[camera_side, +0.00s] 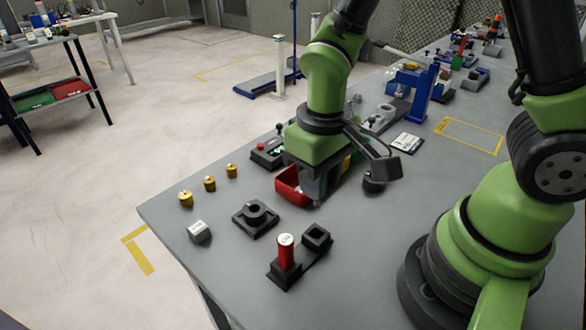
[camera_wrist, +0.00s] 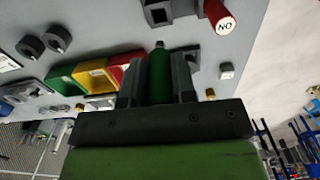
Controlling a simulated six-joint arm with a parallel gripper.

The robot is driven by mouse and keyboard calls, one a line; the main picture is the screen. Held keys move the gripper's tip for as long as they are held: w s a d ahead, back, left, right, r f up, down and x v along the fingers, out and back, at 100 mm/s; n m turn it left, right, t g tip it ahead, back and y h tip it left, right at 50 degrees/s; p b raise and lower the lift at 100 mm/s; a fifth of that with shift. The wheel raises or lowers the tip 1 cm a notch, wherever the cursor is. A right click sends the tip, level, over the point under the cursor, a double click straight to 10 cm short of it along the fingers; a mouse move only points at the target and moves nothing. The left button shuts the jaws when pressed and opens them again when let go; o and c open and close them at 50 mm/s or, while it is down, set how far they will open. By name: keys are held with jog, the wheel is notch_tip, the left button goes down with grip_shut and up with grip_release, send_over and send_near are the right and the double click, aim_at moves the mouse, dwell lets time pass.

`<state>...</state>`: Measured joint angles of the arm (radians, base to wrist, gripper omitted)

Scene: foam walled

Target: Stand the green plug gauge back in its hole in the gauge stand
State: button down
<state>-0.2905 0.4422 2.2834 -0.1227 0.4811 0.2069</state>
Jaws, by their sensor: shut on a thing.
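The green plug gauge (camera_wrist: 160,75) is between the fingers of my gripper (camera_wrist: 157,88), which is shut on it; its dark tip points away from the wrist. In the side view my gripper (camera_side: 317,190) is beside the red bin, behind the gauge stand, and the green gauge is hard to make out there. The black gauge stand (camera_side: 297,266) lies near the table's front edge. A red plug gauge (camera_side: 286,254) stands upright in its left hole. The square right hole (camera_side: 317,233) looks empty. In the wrist view the stand (camera_wrist: 158,14) is at the top, apart from the green gauge.
A red bin (camera_side: 290,187) is close to my gripper, with yellow and green bins (camera_wrist: 62,80) beside it. A black block with a round socket (camera_side: 255,217), a grey cube (camera_side: 199,232) and brass pieces (camera_side: 209,184) are left of the stand.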

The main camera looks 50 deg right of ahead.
aim_at(319, 206)
jog(key=shift+s, duration=0.1)
dwell(0.3)
jog(key=shift+f, duration=2.9)
jog(key=shift+f, duration=1.8)
jog(key=c, duration=0.8)
grip_release()
jog(key=shift+c, duration=0.2)
notch_tip(319, 206, up, 10)
